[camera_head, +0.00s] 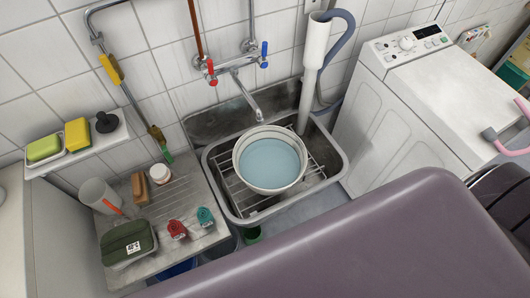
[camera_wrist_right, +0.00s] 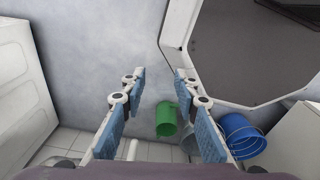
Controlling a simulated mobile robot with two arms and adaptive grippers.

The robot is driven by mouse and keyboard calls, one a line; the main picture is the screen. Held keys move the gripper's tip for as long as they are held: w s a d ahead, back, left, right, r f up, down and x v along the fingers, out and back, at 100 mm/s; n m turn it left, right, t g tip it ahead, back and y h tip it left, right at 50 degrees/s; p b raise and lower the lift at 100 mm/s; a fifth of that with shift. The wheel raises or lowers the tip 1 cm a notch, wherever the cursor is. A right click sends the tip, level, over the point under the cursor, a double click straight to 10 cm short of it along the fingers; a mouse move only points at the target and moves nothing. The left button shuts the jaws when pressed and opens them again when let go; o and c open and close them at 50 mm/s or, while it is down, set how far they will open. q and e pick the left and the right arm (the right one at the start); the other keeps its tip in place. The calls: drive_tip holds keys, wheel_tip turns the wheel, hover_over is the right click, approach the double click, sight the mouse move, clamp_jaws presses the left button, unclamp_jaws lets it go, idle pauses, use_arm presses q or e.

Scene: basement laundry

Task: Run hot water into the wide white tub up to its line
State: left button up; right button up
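The wide white tub (camera_head: 239,166) stands on a wire rack (camera_head: 237,196) in the sink (camera_head: 336,160). It holds pale blue water (camera_head: 270,163), with a strip of white inner wall showing above the surface. I cannot make out a fill line for certain. The wall tap's spout (camera_head: 247,97) ends over the tub's back rim; no stream shows. A red handle (camera_head: 211,72) is on its left and a blue handle (camera_head: 264,54) on its right. In the right wrist view my right gripper (camera_wrist_right: 161,80) is open and empty. My left gripper is not in view.
A drainboard (camera_head: 168,250) left of the sink holds a green box, a red and a teal small item, a brush and a jar. A washing machine (camera_head: 420,95) stands right. A white standpipe (camera_head: 311,70) rises behind the sink. Green (camera_wrist_right: 166,119) and blue (camera_wrist_right: 240,135) buckets are below.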

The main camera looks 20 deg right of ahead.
drive_tip(key=shift+d, duration=0.1)
drive_tip(key=n+t+y+b, duration=0.1)
drive_tip(key=t+y+b, duration=0.3)
drive_tip(key=t, duration=1.2)
approach(212, 69)
drive_tip(key=d+p+x, duration=0.1)
drive_tip(key=x, duration=0.2)
drive_tip(key=shift+y, duration=0.3)
drive_tip(key=shift+a+p+x, duration=0.2)
drive_tip(key=shift+p+x, duration=0.25)
drive_tip(key=shift+x, duration=1.5)
drive_tip(key=shift+a+p+x, duration=0.15)
drive_tip(key=shift+p+x, duration=0.25)
drive_tip(key=shift+x, duration=1.6)
drive_tip(key=shift+s, duration=0.1)
